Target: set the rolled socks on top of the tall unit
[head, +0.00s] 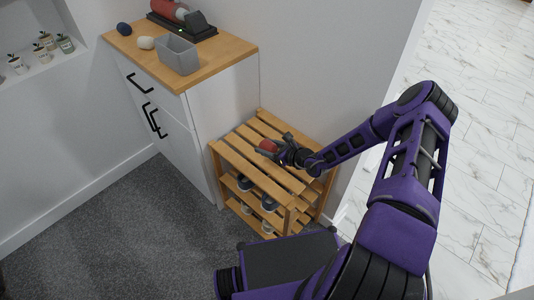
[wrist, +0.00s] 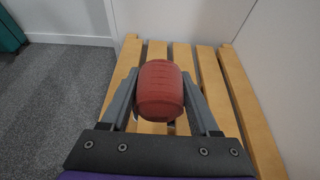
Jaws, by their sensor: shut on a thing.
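The red rolled socks (head: 267,146) are a ribbed, rounded bundle held between the fingers of my gripper (head: 278,148). In the wrist view the socks (wrist: 160,92) sit between both fingers, with wooden slats behind them. My gripper is over the top of the slatted rack (head: 262,128); whether the socks touch the slats I cannot tell. The tall unit (head: 232,100) is a white cabinet with a wooden top (head: 215,66) and black handles, to the left of the rack and higher than it.
On the unit's top are a grey bin (head: 177,55), a dark blue ball-like item (head: 124,29), a cream one (head: 146,43) and a black tray (head: 203,28) with a red item. Shoes (head: 245,183) fill the rack's lower shelves. Walls stand behind.

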